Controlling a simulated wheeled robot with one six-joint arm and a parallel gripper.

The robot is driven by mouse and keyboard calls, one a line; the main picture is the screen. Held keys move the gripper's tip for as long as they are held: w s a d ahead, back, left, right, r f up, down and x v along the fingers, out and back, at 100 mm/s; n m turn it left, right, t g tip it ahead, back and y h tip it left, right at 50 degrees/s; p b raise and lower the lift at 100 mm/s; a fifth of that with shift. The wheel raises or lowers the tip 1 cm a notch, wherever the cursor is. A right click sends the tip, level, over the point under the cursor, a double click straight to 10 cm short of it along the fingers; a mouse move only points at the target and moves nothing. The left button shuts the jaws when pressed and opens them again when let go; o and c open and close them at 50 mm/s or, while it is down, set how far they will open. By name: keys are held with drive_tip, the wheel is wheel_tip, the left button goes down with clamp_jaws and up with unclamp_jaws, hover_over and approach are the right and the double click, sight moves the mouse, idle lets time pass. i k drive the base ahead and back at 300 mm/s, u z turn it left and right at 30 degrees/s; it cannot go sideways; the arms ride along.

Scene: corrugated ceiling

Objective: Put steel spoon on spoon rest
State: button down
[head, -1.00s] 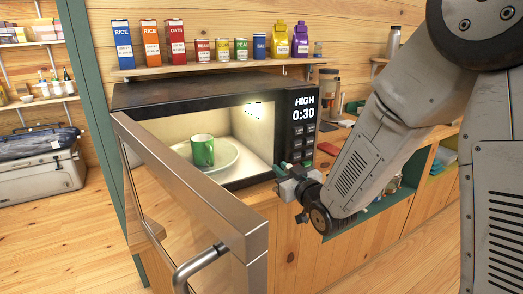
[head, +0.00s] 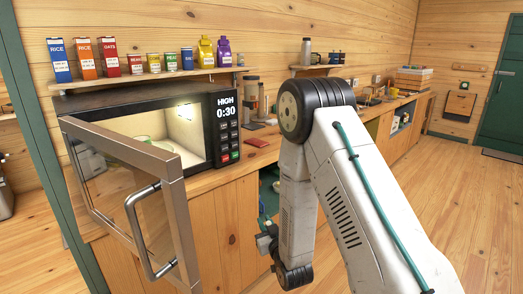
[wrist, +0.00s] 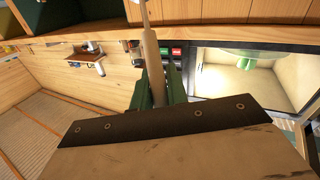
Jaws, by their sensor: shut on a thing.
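My gripper (wrist: 157,88) is shut on a long thin thing with a tan handle and a thin grey shaft, seemingly the steel spoon (wrist: 151,50). Its far end runs out of the top of the wrist view, so its bowl is hidden. In the head view my gripper (head: 265,243) is low, in front of the wooden cabinet below the counter; the held thing cannot be made out there. I cannot identify the spoon rest in either view. A flat red thing (head: 257,142) lies on the counter right of the microwave, too small to tell what it is.
The microwave (head: 228,170) has its door (head: 120,190) swung open toward me, left of my arm. A green mug stands inside on a plate (wrist: 241,56). A shelf (head: 150,78) of boxes hangs above. The counter runs back to the right, and the floor (head: 440,200) there is clear.

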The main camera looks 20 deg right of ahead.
sight(253, 142)
drive_tip(key=z, duration=0.85)
drive_tip(key=i, duration=0.95)
drive_tip(key=z, duration=0.2)
